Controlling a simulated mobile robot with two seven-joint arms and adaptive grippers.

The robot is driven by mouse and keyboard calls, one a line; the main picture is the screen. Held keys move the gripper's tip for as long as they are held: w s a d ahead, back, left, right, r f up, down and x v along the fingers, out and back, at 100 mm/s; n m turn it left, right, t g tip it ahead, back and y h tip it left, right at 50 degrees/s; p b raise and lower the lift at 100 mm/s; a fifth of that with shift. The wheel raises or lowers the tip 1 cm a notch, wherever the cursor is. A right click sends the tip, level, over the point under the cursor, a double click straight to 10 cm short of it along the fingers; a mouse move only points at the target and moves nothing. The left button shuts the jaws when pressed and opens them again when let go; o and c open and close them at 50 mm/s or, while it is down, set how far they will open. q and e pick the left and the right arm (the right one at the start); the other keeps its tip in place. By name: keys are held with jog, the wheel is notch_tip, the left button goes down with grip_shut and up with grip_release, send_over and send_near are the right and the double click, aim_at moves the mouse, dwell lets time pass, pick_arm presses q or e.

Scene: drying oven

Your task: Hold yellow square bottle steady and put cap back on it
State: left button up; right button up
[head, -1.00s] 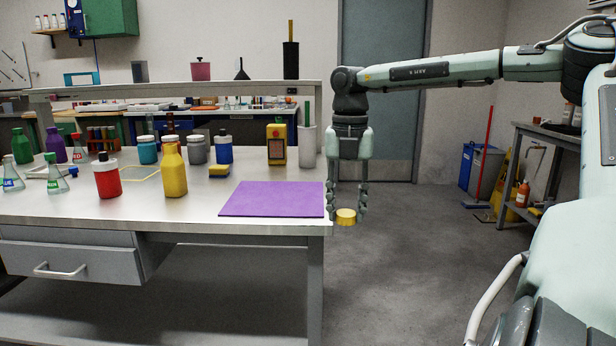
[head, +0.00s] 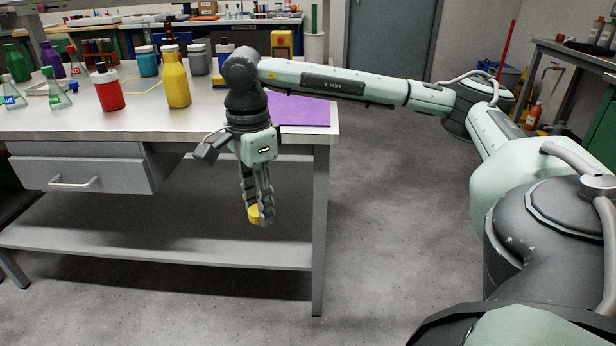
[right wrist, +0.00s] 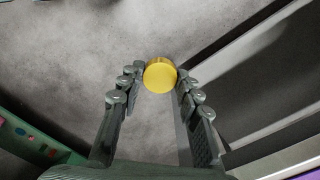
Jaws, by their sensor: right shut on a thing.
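The yellow square bottle (head: 176,84) stands upright on the bench top in the head view, with no cap visible on its neck. My right gripper (head: 257,217) is shut on the yellow cap (head: 254,214) and holds it in front of the bench, below the top's level. In the right wrist view the cap (right wrist: 160,75) sits between the fingertips of the right gripper (right wrist: 158,78). The bottle is not in the right wrist view. My left gripper is not in view.
A red bottle (head: 108,88) stands just left of the yellow one. Several other bottles and flasks stand behind and to the left. A purple mat (head: 301,111) lies at the bench's right end, partly hidden by my right arm. The bench front edge and drawer (head: 75,168) are near the gripper.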

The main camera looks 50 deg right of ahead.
jog(key=w+a+r+n, duration=0.1)
jog(key=a+r+n, duration=0.1)
jog(key=a+n, duration=0.5)
jog(key=w+a+r+n, duration=0.1)
jog(key=a+n, duration=0.5)
jog(key=n, duration=0.7)
jog(key=shift+w+a+r, duration=0.4)
jog(key=shift+r, duration=0.2)
